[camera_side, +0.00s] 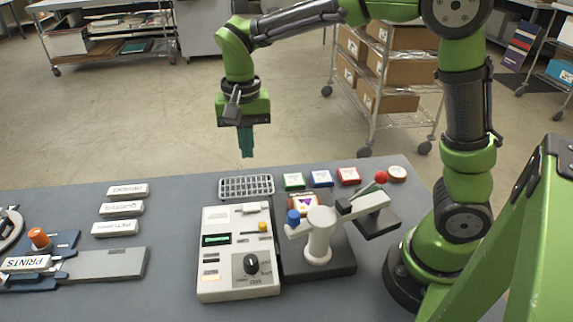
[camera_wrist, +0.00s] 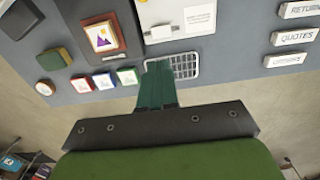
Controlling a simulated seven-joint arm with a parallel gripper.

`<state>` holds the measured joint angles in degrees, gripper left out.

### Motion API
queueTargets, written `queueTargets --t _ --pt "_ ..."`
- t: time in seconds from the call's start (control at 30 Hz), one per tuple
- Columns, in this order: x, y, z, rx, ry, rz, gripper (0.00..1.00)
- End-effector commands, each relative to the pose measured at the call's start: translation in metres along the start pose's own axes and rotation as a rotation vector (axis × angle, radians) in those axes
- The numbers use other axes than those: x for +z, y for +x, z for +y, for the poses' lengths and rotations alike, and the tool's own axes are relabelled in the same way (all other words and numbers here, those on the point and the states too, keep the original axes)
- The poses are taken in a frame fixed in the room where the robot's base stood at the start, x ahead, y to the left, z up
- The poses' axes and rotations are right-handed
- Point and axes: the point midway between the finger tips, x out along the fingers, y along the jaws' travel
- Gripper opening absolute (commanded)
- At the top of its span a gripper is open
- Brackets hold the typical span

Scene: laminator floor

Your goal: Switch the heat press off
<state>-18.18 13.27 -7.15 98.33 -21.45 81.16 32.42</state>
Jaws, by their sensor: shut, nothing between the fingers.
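The heat press (camera_side: 320,235) stands on the grey table, a white post and swing arm on a dark base, with a red-knobbed lever and a blue knob. Its white control box (camera_side: 238,280) is at its left. The box has a green-lit display (camera_side: 216,240), a black rotary dial (camera_side: 251,264), a yellow-orange slider or switch (camera_side: 262,227) and a white switch near its back edge. My gripper (camera_side: 246,155) is shut and empty, pointing down above the table's back edge, behind the box. In the wrist view the teal fingers (camera_wrist: 158,88) are together near the grille.
A slotted metal tray (camera_side: 246,186) lies behind the box. Green, blue and red blocks (camera_side: 322,178) sit along the back right. Table between is clear.

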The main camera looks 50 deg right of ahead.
Motion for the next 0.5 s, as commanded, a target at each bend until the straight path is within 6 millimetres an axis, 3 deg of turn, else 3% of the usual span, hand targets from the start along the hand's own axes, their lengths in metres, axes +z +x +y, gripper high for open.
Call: queueTargets --t 0.33,0.5 --pt "0.001 0.002 0.006 0.004 -0.001 0.0 0.0" --pt "0.001 0.017 0.007 0.007 0.0 -0.002 0.0"
